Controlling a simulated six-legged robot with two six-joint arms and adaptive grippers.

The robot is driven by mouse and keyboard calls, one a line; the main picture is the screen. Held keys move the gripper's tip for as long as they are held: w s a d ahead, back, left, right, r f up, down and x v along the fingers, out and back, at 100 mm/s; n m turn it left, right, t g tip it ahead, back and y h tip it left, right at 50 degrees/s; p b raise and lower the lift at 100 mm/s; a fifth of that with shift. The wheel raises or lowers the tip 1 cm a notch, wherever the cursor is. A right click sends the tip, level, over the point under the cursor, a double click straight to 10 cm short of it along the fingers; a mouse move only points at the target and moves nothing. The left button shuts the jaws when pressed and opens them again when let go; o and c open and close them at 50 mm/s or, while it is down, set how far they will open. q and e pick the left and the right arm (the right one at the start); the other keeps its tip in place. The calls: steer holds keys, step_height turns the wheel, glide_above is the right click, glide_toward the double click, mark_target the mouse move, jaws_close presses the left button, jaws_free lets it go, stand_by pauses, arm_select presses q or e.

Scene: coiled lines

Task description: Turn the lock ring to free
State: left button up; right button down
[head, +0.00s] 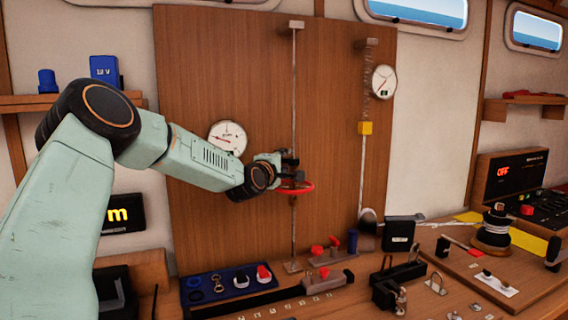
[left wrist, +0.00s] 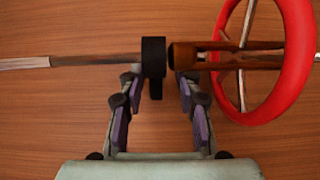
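A thin rigging line (head: 294,90) runs upright on the wooden panel, with a red handwheel (head: 297,188) partway down. In the left wrist view the line lies crosswise, and the red handwheel (left wrist: 297,60) is at the right around a brown turnbuckle body (left wrist: 225,56). A black collar with a small tab, seemingly the lock ring (left wrist: 153,57), sits left of that body. My left gripper (head: 287,163) is at the line just above the handwheel. Its fingers (left wrist: 158,80) are apart, one to each side of the collar's tab; contact cannot be told. My right gripper is not in view.
A round gauge (head: 228,137) hangs left of the line. A second line with a yellow block (head: 366,128) and another gauge (head: 383,82) is to the right. A blue tray (head: 227,286) and several fittings crowd the bench below.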

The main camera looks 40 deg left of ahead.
arm_select(q)
steer(key=shift+s+a+r, duration=0.1)
steer(key=shift+s+r, duration=0.05)
steer(key=shift+s, duration=0.05)
steer(key=shift+s+r, duration=0.2)
steer(key=shift+s, duration=0.15)
steer(key=shift+c, duration=1.3)
steer(key=shift+w+f, duration=0.2)
steer(key=shift+w, duration=0.25)
steer(key=c, duration=0.4)
jaws_close()
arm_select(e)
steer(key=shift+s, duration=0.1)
arm_select(q)
steer(key=shift+s, duration=0.1)
